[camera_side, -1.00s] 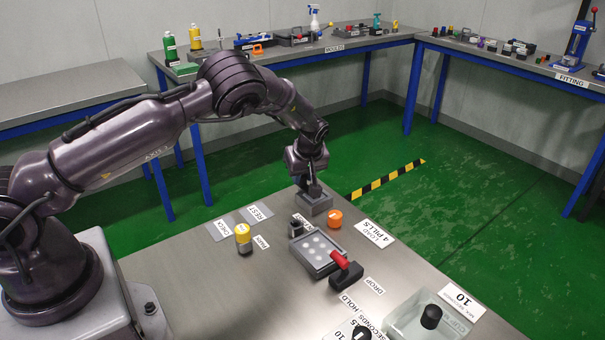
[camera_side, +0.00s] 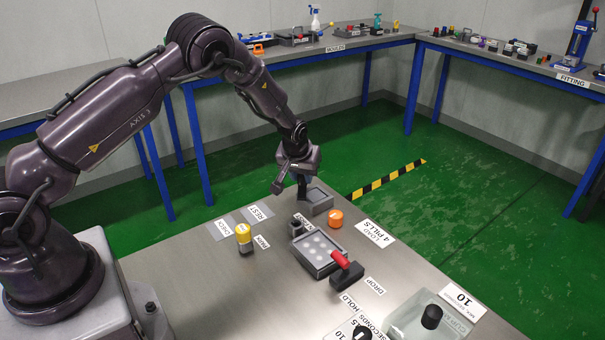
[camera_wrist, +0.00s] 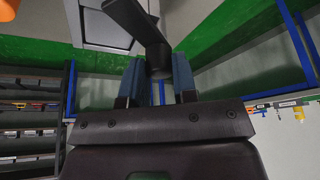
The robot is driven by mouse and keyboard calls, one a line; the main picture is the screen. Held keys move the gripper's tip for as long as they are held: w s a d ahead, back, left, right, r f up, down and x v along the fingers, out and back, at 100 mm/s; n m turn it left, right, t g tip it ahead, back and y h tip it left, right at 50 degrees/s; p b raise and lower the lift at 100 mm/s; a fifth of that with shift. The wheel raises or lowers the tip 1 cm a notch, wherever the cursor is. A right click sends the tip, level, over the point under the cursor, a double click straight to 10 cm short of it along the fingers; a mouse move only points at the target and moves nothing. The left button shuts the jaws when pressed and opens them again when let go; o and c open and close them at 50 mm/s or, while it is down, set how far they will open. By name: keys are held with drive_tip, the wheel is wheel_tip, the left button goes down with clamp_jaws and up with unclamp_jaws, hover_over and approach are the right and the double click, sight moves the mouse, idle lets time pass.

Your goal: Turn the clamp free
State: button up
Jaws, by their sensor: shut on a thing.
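My gripper (camera_wrist: 157,80) is shut on the end of a dark bent lever, which looks like the clamp (camera_wrist: 138,20). In the wrist view the lever runs from the top edge, in front of a grey block (camera_wrist: 108,27), down between my two blue-grey fingers. In the side view my gripper (camera_side: 302,190) is low at the left side of the grey block (camera_side: 319,203), at the table's far edge. The clamp is mostly hidden there by my wrist.
An orange round part (camera_side: 335,218) stands just right of the block. A grey tray with pale discs (camera_side: 317,265), a red-handled black lever (camera_side: 343,273) and a yellow-topped cylinder (camera_side: 243,235) are nearer. A clear bin (camera_side: 410,320) is at front right.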

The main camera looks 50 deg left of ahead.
drive_tip(key=m, duration=0.2)
drive_tip(key=m+h, duration=0.1)
drive_tip(key=m, duration=0.1)
drive_tip(key=m+t+h, duration=0.1)
drive_tip(key=m, duration=0.1)
drive_tip(key=shift+a, duration=0.25)
drive_tip(key=shift+m+h, duration=1)
drive_tip(key=shift+m, duration=1.1)
drive_tip(key=o, duration=0.9)
drive_tip(key=shift+r, duration=0.1)
drive_tip(key=v, duration=1.2)
drive_tip(key=shift+s+r, duration=0.1)
drive_tip(key=shift+r, duration=0.3)
